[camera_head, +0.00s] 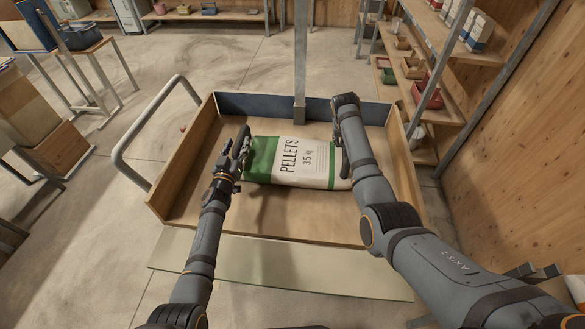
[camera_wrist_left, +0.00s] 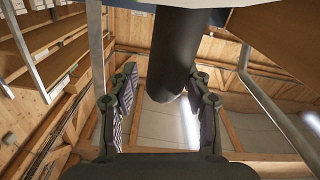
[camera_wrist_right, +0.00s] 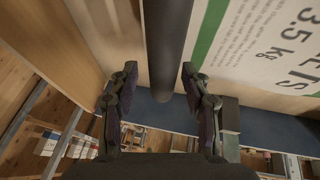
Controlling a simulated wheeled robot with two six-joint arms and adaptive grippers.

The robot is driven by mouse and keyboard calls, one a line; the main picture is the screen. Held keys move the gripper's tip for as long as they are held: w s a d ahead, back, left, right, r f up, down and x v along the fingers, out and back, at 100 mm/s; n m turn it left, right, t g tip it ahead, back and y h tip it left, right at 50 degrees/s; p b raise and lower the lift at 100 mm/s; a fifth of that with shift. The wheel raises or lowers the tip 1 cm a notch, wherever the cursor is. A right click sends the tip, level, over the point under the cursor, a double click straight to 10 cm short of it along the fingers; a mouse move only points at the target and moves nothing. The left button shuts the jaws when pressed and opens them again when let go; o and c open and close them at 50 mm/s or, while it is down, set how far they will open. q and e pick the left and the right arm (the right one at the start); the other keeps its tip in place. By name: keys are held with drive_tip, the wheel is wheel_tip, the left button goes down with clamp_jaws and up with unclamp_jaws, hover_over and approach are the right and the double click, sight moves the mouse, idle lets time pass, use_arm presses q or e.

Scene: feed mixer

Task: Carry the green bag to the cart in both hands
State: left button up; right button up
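The green bag (camera_head: 300,163) is white with green ends, printed "PELLETS 3.5 kg". It lies flat in the wooden bed of the cart (camera_head: 183,172), between my two grippers. My left gripper (camera_head: 241,148) is at its left end; its fingers stand apart in the left wrist view (camera_wrist_left: 163,85), with no bag visible between them. My right gripper (camera_head: 341,145) is at its right end, partly hidden by its own arm. In the right wrist view its fingers (camera_wrist_right: 160,85) stand apart, with the bag (camera_wrist_right: 265,50) beside them. I cannot tell whether either gripper touches the bag.
The cart's grey tube handle (camera_head: 125,150) is on the left. A metal post (camera_head: 300,60) rises at its blue back panel (camera_head: 260,104). Shelves (camera_head: 410,75) with boxes and bins stand close on the right. A wooden box (camera_head: 58,150) stands at left. Floor is clear behind the cart.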

use_arm(q)
drive_tip(key=shift+w+f, duration=0.1)
drive_tip(key=shift+f, duration=0.05)
use_arm(e)
drive_tip(key=shift+w+f, duration=0.1)
drive_tip(key=shift+w, duration=0.05)
use_arm(q)
drive_tip(key=shift+f, duration=0.1)
drive_tip(key=s+a, duration=0.2)
drive_tip(key=s, duration=0.9)
drive_tip(key=shift+s, duration=0.4)
use_arm(e)
drive_tip(key=v, duration=1.2)
use_arm(q)
drive_tip(key=shift+a, duration=0.1)
